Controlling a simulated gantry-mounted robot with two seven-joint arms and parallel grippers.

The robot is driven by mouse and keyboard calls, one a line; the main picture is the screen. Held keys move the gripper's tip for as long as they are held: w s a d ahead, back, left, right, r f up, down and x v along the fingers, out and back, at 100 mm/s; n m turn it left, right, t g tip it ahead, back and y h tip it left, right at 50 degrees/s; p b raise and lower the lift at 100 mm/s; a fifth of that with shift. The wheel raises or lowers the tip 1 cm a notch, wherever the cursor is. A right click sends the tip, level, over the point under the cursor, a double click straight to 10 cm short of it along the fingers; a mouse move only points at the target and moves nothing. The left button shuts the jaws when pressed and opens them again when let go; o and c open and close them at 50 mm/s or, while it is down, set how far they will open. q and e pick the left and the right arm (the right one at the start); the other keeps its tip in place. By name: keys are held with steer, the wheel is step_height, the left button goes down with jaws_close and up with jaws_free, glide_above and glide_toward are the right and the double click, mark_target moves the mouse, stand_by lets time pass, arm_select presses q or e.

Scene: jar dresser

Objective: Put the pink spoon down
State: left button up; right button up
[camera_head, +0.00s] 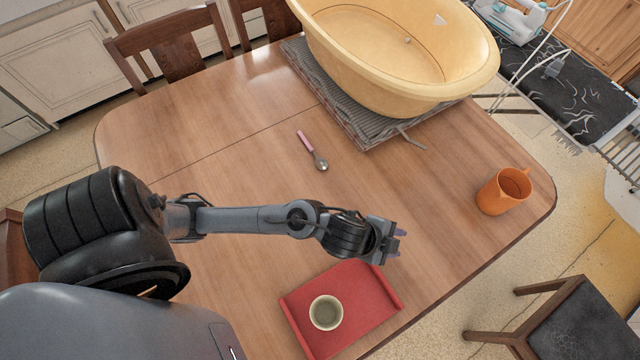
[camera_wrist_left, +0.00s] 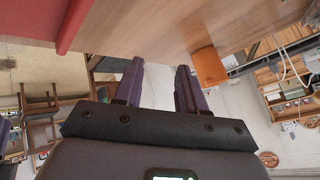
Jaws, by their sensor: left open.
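The pink spoon (camera_head: 311,148) lies on the wooden table in the head view, its pink handle toward the upper left and its metal bowl toward the lower right. Nothing holds it. My left gripper (camera_head: 398,244) is over the table, to the lower right of the spoon and well apart from it, near the far right corner of the red tray. In the left wrist view its two purple fingers (camera_wrist_left: 158,84) are apart with nothing between them. The spoon does not show in the left wrist view.
A red tray (camera_head: 374,312) with a small bowl (camera_head: 326,313) lies at the near edge. An orange mug (camera_head: 502,191) stands at the right; it also shows in the left wrist view (camera_wrist_left: 209,66). A yellow tub (camera_head: 375,75) sits on a grey mat (camera_head: 336,110) at the back.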

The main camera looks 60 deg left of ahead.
arm_select(q)
steer(key=s+a+f+n+g+y, duration=0.2)
steer(key=s+a+f+n+g, duration=0.1)
steer(key=s+a+n, duration=0.6)
steer(key=s+a+g, duration=0.1)
steer(key=s+a, duration=0.1)
steer(key=s, duration=0.2)
steer(key=shift+s+a+n+y, duration=0.2)
steer(key=shift+s+n+y, duration=0.1)
steer(key=shift+s+y, duration=0.1)
